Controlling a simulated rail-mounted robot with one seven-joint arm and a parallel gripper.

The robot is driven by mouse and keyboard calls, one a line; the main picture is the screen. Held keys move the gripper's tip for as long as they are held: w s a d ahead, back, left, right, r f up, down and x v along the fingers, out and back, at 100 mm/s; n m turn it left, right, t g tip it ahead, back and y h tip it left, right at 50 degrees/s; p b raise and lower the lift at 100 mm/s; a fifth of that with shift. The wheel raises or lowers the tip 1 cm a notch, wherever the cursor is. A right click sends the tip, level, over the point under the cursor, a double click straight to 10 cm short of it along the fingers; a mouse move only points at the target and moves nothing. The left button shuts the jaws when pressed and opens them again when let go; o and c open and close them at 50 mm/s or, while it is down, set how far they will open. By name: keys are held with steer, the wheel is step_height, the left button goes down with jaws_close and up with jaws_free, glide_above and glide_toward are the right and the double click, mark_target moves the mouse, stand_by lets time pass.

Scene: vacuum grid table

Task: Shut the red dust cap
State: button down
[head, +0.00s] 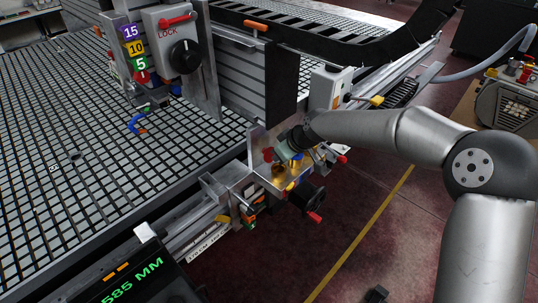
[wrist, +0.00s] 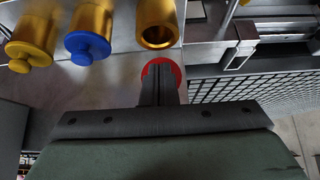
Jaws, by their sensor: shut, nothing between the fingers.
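The red dust cap (wrist: 178,74) is a red disc behind my fingertips in the wrist view, just below an open gold port (wrist: 157,37) and apart from its mouth. Two other gold ports beside it carry a blue cap (wrist: 87,47) and a yellow cap (wrist: 29,54). My gripper (wrist: 158,72) is shut and empty, its fingertips overlapping the red cap's middle; I cannot tell whether they touch it. In the head view my gripper (head: 280,155) is low at the metal bracket by the table's edge, next to a small red part (head: 268,154) that may be the cap.
The gridded table (head: 110,165) lies to the left in the head view. A lock box with a black knob (head: 184,57) stands behind. A handwheel (head: 306,196) and several clamps crowd the space below my gripper. The red floor to the right is mostly clear.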

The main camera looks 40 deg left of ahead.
steer(key=shift+d+r, duration=0.15)
steer(key=shift+d, duration=0.1)
steer(key=shift+d, duration=0.1)
steer(key=shift+s+d+f+b, duration=0.2)
steer(key=shift+d+f+b, duration=0.7)
steer(key=shift+f, duration=0.05)
step_height(320, 180, up, 7)
steer(key=p, duration=0.3)
steer(key=shift+p, duration=0.3)
stand_by(0.4)
stand_by(0.4)
